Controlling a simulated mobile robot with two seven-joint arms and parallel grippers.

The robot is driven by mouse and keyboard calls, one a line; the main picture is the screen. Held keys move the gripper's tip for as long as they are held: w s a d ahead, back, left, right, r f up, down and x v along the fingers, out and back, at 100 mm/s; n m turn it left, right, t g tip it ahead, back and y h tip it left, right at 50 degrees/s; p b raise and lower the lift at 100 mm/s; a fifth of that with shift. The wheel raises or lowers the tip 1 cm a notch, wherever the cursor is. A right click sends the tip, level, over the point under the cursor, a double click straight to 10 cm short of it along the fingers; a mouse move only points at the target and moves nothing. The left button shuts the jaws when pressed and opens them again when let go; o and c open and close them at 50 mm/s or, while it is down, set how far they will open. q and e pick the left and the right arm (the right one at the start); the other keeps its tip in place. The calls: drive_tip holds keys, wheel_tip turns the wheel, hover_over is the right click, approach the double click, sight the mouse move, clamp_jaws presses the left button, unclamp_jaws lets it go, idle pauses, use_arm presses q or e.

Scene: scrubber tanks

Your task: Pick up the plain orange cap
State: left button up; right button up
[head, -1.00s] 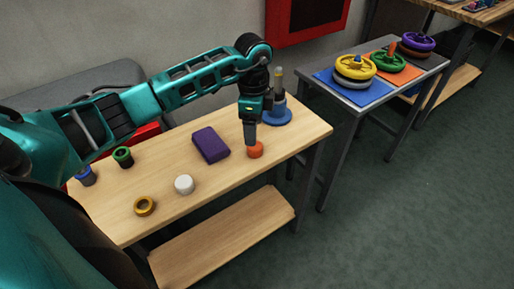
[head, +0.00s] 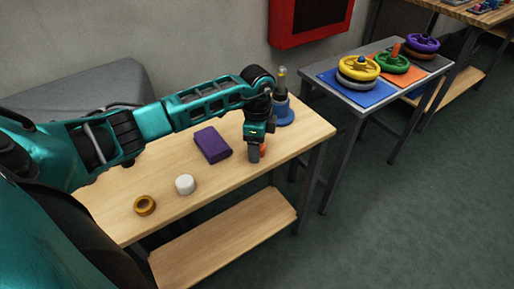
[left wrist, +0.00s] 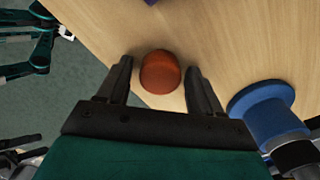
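The plain orange cap (head: 263,148) is on the wooden bench near its right end, partly hidden behind my left gripper (head: 254,158) in the head view. In the left wrist view the whole round top of the orange cap (left wrist: 160,73) shows between the two fingertips of my left gripper (left wrist: 159,68). The fingers are open, one on each side, with a narrow gap to the cap on both sides. How far down they reach beside the cap is hard to tell.
A blue-based bottle-like object (head: 284,112) stands close by; its blue base (left wrist: 262,108) is right of the fingers. A purple block (head: 212,145), white cap (head: 185,184) and ochre ring (head: 144,212) lie on the bench (head: 215,183). A grey table (head: 350,98) holds coloured wheels.

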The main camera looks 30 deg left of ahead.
use_arm(q)
drive_tip(key=c, duration=0.9)
